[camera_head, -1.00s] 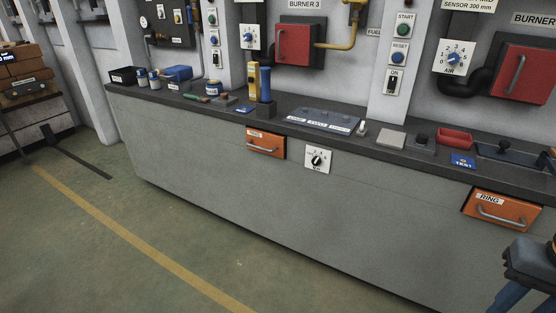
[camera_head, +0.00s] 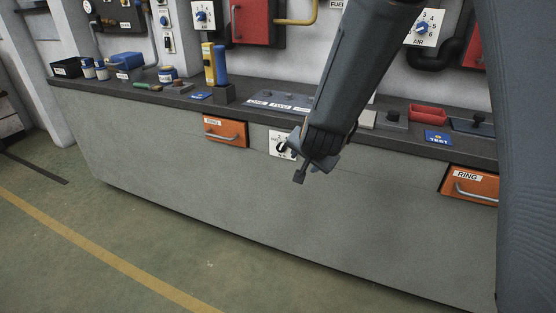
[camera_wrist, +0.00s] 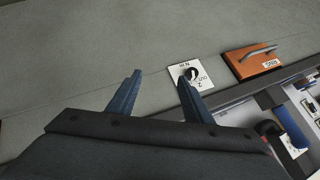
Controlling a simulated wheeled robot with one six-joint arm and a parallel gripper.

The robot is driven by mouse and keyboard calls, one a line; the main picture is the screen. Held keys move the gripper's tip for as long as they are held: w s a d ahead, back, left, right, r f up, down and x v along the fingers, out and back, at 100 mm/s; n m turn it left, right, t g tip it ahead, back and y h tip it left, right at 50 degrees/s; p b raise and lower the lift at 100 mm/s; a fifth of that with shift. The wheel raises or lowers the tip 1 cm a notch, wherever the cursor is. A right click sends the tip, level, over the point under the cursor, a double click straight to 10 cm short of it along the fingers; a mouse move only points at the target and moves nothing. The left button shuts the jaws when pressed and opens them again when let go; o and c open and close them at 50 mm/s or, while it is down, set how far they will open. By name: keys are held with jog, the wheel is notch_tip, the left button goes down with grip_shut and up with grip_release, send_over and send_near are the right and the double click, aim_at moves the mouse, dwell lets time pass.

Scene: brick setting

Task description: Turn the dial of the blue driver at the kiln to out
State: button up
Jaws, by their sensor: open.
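A blue upright tool (camera_head: 220,65), possibly the blue driver, stands beside a yellow one in a dark holder (camera_head: 224,94) on the counter. Any dial on it is too small to make out. A white plate (camera_head: 276,142) with a black knob is on the counter front; it also shows in the wrist view (camera_wrist: 176,70), with the knob (camera_wrist: 190,73). My gripper (camera_head: 303,172) is in front of the counter and partly covers that plate in the head view. In the wrist view my gripper (camera_wrist: 157,88) is open and empty, with the plate beyond the right finger.
An orange drawer (camera_head: 225,132) is left of the plate and another, marked RING (camera_head: 470,186), is at the right. The counter top holds a red tray (camera_head: 428,113), a blue TEST plate (camera_head: 438,137) and several small items. The floor in front is clear.

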aim_at(280, 149)
jog(key=w+a+f+m+t+h+b, duration=0.7)
jog(key=w+a+f+m+t+b, duration=0.15)
jog(key=a+m, duration=0.2)
jog(key=shift+a+r+p+x, duration=0.1)
jog(key=shift+r+x, duration=0.05)
jog(key=shift+x, duration=1.15)
jog(key=shift+a+r+p+x, duration=0.1)
jog(key=shift+r+p+x, duration=0.05)
jog(key=shift+x, duration=1.15)
jog(key=shift+a+r+p+x, duration=0.1)
jog(key=shift+a+r+x, duration=0.05)
jog(key=shift+x, duration=1.15)
jog(key=shift+w, duration=0.15)
jog(key=c, duration=1.1)
jog(key=shift+o, duration=0.2)
